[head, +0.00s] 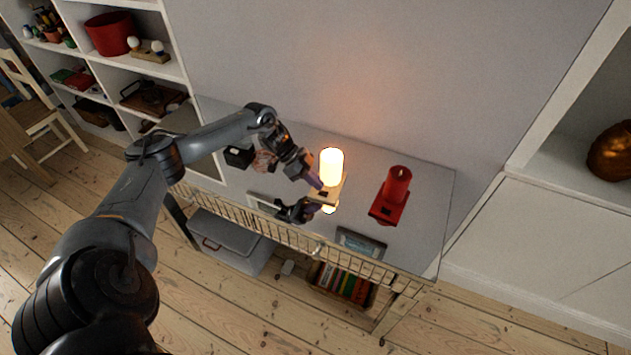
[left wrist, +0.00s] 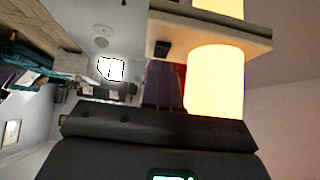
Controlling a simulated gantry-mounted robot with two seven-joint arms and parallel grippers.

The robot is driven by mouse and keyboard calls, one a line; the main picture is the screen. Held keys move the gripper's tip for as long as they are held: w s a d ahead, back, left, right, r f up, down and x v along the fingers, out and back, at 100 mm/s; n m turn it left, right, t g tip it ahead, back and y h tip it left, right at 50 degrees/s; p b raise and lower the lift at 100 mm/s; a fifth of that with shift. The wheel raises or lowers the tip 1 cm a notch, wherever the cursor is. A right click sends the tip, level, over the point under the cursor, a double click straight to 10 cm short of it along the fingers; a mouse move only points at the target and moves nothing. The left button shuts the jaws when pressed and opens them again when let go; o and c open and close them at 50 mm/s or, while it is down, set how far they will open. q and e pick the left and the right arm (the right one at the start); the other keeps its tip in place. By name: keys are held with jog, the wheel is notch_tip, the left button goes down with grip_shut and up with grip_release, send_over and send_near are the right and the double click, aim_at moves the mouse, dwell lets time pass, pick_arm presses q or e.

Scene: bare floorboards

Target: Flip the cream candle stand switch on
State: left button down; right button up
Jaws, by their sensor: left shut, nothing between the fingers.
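The cream candle stand has a brightly glowing candle (head: 332,163) on a pale base (head: 340,187) on the glossy table. In the left wrist view the base (left wrist: 230,38) shows close up with a small dark switch (left wrist: 162,48) at its end. Glowing cylinders show above and below the base there; one looks like a reflection. My left gripper (head: 317,184) is shut and empty, its purple fingertips at the switch end of the base. In the left wrist view its fingers (left wrist: 163,85) are together just below the switch. Contact is unclear. My right gripper is not in view.
A red candle stand (head: 391,194) with an unlit candle stands to the right. The reflective table (head: 425,205) mirrors my gripper and the glow. A small frame (head: 360,243) lies near the front rail (head: 290,238). Wall and shelves stand behind and left.

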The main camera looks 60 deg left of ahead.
pick_arm(q)
jog(key=shift+r+p, duration=0.6)
jog(key=r+p, duration=0.3)
jog(key=shift+s+a+r, duration=0.15)
jog(key=shift+a+r, duration=0.05)
jog(key=shift+r, duration=0.05)
jog(key=s+a+f+v, duration=0.1)
jog(key=v, duration=0.8)
jog(key=shift+a, duration=0.25)
jog(key=shift+s+f, duration=0.15)
jog(key=shift+f, duration=0.05)
